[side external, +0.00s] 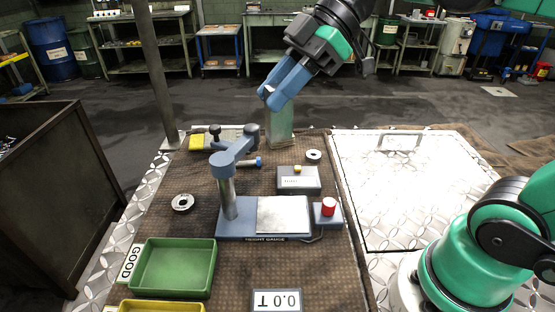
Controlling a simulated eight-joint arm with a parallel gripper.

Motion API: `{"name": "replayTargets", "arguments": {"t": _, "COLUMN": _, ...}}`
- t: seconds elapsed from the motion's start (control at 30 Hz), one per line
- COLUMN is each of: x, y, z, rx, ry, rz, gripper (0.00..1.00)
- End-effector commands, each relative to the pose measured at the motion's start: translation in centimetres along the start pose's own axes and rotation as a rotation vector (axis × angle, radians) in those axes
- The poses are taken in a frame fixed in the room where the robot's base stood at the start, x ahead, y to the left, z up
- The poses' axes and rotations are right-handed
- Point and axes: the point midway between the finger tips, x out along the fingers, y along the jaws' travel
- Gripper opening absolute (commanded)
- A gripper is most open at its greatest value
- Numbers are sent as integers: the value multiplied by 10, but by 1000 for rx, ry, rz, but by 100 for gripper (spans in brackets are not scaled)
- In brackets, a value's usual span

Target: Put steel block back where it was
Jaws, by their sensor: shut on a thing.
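My gripper (270,98), with blue fingers, is raised above the far end of the brown mat, pointing down and to the left. It is shut on the steel block (267,91), of which only a small pale grey part shows between the fingertips. The rest is hidden by the fingers. The held block is clear of the bench. Below and behind the fingers stands an upright pale green block or post (280,127).
A height gauge (230,175) with a bare metal plate (283,215) and red button (328,206) stands mid-mat. A grey box (298,181), two rings (183,203), a green tray (172,268) and a display (276,300) surround it. The white plate (420,190) at right is mostly clear.

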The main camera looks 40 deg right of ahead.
Motion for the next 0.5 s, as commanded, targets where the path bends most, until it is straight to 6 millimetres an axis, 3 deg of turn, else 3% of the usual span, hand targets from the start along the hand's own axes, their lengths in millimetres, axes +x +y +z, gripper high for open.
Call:
{"name": "replayTargets", "arguments": {"t": 0.23, "x": 14, "y": -48, "z": -6, "rx": -430, "ry": 1, "rz": -433, "gripper": 0}}
{"name": "replayTargets", "arguments": {"t": 0.37, "x": 16, "y": -59, "z": -3, "rx": -541, "ry": 0, "rz": -543, "gripper": 0}}
{"name": "replayTargets", "arguments": {"t": 0.5, "x": 31, "y": -61, "z": 13, "rx": -562, "ry": 1, "rz": -562, "gripper": 0}}
